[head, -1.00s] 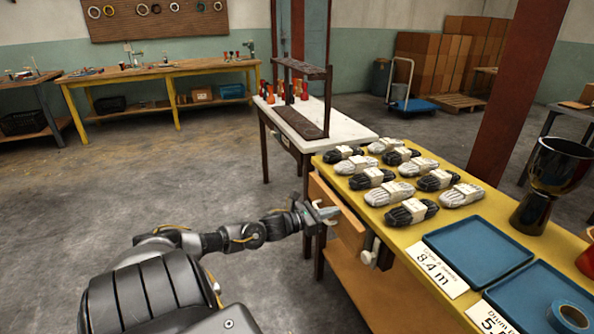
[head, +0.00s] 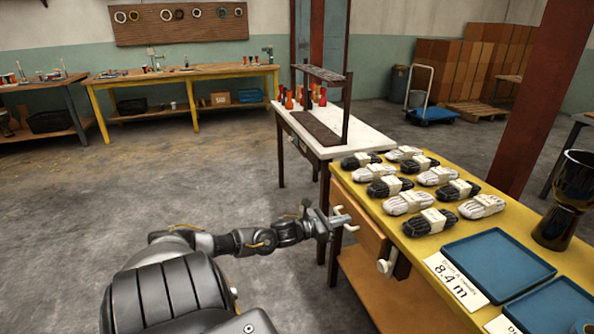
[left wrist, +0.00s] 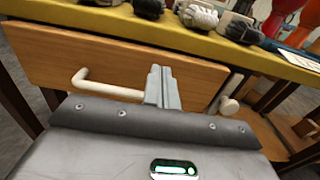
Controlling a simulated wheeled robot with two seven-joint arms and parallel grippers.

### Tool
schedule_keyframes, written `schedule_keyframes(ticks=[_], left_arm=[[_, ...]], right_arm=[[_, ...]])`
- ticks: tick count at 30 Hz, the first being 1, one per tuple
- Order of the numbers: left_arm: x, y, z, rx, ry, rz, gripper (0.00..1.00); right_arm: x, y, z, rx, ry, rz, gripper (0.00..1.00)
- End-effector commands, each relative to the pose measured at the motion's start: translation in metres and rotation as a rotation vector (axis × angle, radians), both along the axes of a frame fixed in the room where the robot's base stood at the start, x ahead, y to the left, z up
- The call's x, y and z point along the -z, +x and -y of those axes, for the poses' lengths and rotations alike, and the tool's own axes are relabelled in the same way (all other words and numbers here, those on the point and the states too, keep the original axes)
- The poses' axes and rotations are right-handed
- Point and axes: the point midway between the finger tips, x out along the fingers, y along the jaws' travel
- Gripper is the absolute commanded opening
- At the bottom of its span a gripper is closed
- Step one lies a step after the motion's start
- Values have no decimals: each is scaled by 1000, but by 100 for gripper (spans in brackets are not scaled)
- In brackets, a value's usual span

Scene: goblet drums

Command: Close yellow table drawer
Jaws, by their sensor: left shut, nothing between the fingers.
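The yellow table (head: 408,226) stands at the right. Its wooden drawer (head: 368,232) has a plain front below the tabletop edge; it looks close to the table, but I cannot tell exactly how far it sticks out. My left gripper (head: 340,219) is at the drawer front, shut and empty. In the left wrist view the shut fingers (left wrist: 161,86) point at the drawer front (left wrist: 115,72) and overlap the right part of its white bar handle (left wrist: 105,86). Whether they touch the front is unclear. My right gripper is not in view.
On the yellow table are several wrapped rope bundles (head: 408,203), a blue tray (head: 498,262) and a dark goblet drum (head: 568,200). A pale knob (head: 386,267) sits beside the drawer. A white table (head: 362,138) stands behind. The floor at left is clear.

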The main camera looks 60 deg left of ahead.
Motion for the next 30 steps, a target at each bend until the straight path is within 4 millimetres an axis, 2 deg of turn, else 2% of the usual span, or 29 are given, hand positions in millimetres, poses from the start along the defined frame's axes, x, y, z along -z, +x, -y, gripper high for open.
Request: schedule_keyframes(ticks=[3,9,15,24,28,30], left_arm=[[0,-18,0,11,0,-4,0],[0,-61,-15,0,0,-5,0],[-1,-89,-23,-3,0,-2,0],[-1,-102,-25,-1,0,1,0],[6,-104,-24,-19,-39,-16,16],[22,-108,-21,-68,-142,-65,22]], right_arm=[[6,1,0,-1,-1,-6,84],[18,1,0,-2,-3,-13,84],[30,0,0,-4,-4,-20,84],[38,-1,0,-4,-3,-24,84],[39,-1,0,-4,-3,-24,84],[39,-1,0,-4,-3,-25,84]])
